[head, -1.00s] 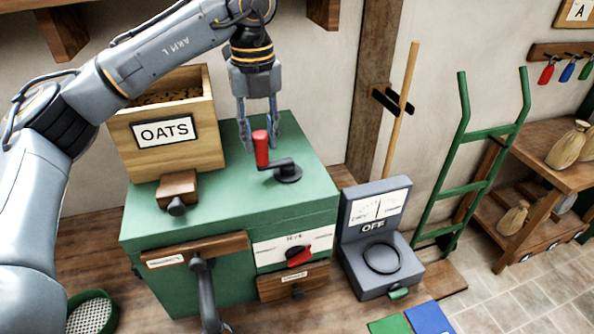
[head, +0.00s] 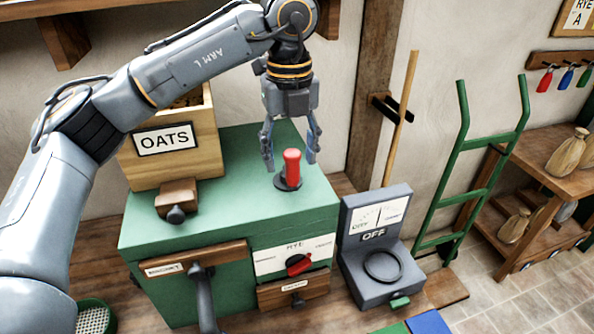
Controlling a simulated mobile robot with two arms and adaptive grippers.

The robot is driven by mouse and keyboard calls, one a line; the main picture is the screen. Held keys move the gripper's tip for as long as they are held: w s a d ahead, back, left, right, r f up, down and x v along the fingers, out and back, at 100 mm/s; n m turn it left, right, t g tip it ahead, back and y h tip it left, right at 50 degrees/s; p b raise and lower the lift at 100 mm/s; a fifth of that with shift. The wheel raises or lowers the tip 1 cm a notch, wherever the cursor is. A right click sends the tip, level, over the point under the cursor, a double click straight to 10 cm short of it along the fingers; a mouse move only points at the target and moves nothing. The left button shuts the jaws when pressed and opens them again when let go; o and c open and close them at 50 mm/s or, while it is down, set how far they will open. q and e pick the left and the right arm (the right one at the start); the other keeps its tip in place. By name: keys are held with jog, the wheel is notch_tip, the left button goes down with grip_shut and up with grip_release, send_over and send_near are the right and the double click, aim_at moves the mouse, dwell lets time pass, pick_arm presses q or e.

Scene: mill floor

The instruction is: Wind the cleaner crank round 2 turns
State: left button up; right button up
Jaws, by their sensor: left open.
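The cleaner crank has an upright red handle (head: 292,168) and a dark round hub (head: 284,184) on top of the green cleaner box (head: 235,195). The fingers look apart from the handle. My right gripper is not in view.
An OATS hopper (head: 205,150) stands on the box's left. The box front has a RYE dial with a red knob (head: 298,264). A grey scale reading OFF (head: 372,268) stands at right, near a green hand truck (head: 470,195).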

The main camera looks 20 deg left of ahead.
pick_arm(q)
jog(key=shift+r+p, duration=3.1)
jog(key=shift+r, duration=1.5)
jog(key=shift+f, duration=0.1)
